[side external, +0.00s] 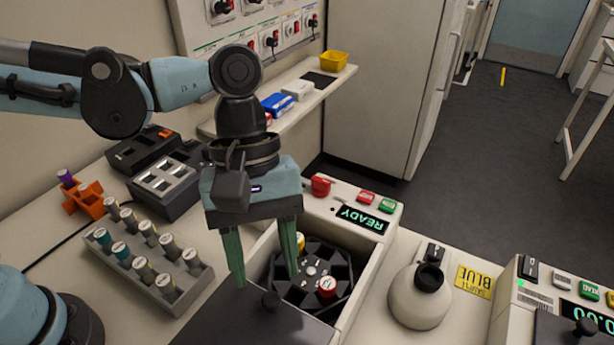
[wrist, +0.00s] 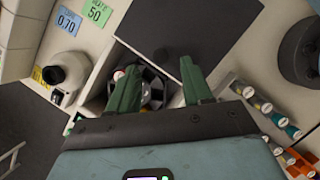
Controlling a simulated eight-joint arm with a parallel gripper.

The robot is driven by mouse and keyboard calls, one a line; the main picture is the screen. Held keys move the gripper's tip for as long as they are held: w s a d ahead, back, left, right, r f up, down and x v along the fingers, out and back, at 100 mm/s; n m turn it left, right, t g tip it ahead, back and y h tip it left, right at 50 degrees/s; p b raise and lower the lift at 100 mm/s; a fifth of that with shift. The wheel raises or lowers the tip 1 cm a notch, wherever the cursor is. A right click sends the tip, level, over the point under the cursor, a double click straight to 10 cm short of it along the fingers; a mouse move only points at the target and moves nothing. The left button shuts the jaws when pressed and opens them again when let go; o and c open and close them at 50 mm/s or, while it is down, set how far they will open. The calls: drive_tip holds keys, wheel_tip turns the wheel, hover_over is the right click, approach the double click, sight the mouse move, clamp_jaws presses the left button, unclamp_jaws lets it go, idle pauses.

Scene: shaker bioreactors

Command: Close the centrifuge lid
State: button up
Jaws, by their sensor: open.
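The centrifuge (side external: 378,250) has a lit READY display and an open well with a dark rotor (side external: 312,270) inside. Its dark flat lid (side external: 225,325) lies at the near side of the well, leaving the rotor exposed; a black knob (side external: 271,301) stands on the lid. In the wrist view the lid (wrist: 190,30) is a dark panel beyond the fingers, and the rotor (wrist: 155,88) shows between them. My gripper (side external: 265,281) points down, open and empty, with green fingers over the well and lid edge. I cannot tell whether a finger touches the lid or knob.
A red-capped tube (side external: 327,287) and a yellow-capped one (side external: 300,241) sit in the rotor. A tube rack (side external: 140,262) stands left. A shelf (side external: 290,105) runs along the wall behind.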

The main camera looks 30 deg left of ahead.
sight(271, 298)
drive_tip(key=shift+x, duration=1.95)
clamp_jaws()
